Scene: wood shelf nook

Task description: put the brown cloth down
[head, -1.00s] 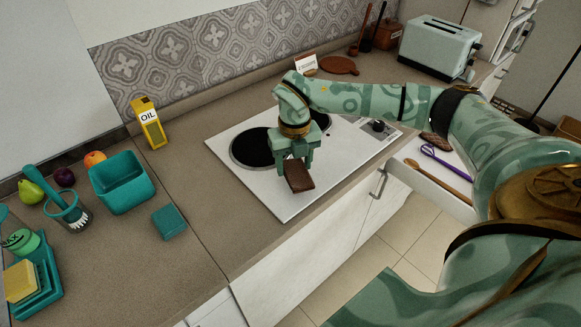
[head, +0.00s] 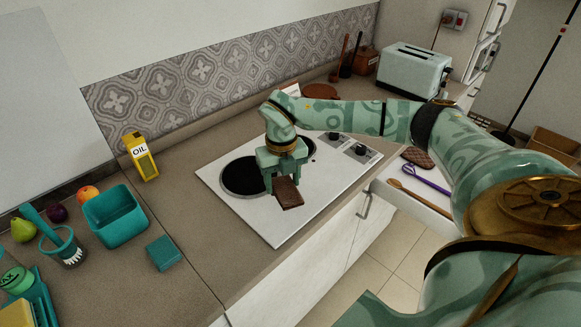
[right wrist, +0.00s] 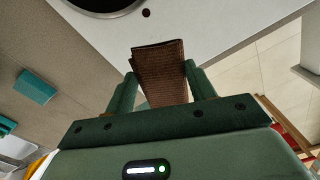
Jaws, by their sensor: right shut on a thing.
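The brown cloth (head: 287,192) is a small folded dark-brown piece at my right gripper (head: 284,180), over the white cooktop (head: 262,216) in the head view. In the right wrist view the cloth (right wrist: 160,72) sits between the two green fingers of the right gripper (right wrist: 160,85), which is shut on it. Its woven texture shows there. I cannot tell whether the cloth touches the cooktop. My left gripper is not in view.
A teal cloth-like block (head: 163,253), a teal bin (head: 115,215) and a yellow oil box (head: 140,157) stand on the counter at left. An open drawer (head: 410,203) holds utensils at right. A toaster (head: 413,70) stands at the back right.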

